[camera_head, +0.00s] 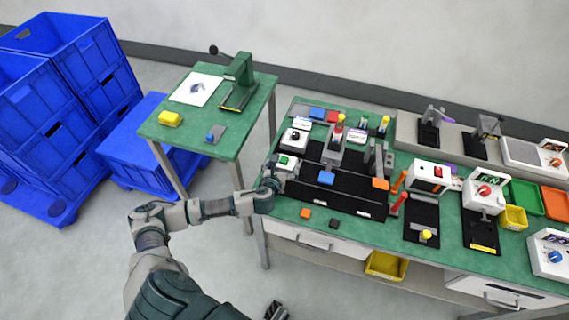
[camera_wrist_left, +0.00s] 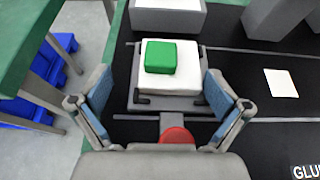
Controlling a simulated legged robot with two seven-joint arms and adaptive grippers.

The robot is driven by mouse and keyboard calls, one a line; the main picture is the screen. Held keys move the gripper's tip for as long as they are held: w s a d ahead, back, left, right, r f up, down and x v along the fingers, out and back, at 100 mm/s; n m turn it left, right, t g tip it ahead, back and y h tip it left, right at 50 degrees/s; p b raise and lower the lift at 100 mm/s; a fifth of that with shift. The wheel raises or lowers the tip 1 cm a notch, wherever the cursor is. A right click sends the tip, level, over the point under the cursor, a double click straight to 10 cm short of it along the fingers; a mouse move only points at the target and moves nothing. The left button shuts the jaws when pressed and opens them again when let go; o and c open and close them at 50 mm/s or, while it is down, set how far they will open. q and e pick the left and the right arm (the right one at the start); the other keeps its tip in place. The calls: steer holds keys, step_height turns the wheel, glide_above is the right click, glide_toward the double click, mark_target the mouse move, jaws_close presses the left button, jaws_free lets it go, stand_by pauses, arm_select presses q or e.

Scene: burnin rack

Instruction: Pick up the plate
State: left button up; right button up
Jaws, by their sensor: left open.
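My left gripper (camera_head: 274,182) is at the left edge of the green workbench. In the wrist view my left gripper (camera_wrist_left: 158,100) is open, its two blue-padded fingers on either side of a white block with a green top (camera_wrist_left: 166,80). The same white block (camera_head: 287,161) shows in the head view, just beyond the fingers. I cannot tell whether they touch it. My right gripper does not show clearly.
The workbench (camera_head: 290,214) is crowded with fixtures, switch boxes and bins. A smaller green table (camera_head: 188,141) holds a press, a paper and a yellow block. Blue crates (camera_head: 60,110) stand at left. A red round part (camera_wrist_left: 176,135) lies below the white block.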

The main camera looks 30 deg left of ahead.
mark_target(284, 168)
arm_select(q)
steer(key=shift+d, duration=0.65)
steer(key=shift+d+r, duration=0.1)
steer(key=shift+d, duration=0.1)
steer(key=shift+c, duration=1.4)
steer(key=shift+d+r, duration=0.1)
steer(key=c, duration=0.8)
steer(key=shift+a, duration=0.2)
steer(key=shift+c, duration=0.7)
steer(key=shift+s+a, duration=0.1)
steer(key=shift+a, duration=0.4)
steer(key=shift+d+r, duration=0.25)
steer(key=shift+r, duration=0.25)
steer(key=shift+r+p, duration=0.35)
steer(key=shift+r, duration=0.9)
steer(key=s+d, duration=0.1)
steer(key=s, duration=0.4)
steer(key=s+d+p, duration=0.1)
steer(key=s, duration=0.3)
steer(key=s+d+r, duration=0.1)
steer(key=s+d, duration=0.1)
steer(key=s, duration=0.3)
steer(key=shift+s+r+p, duration=0.1)
steer(key=shift+s+p, duration=0.25)
steer(key=shift+s, duration=0.3)
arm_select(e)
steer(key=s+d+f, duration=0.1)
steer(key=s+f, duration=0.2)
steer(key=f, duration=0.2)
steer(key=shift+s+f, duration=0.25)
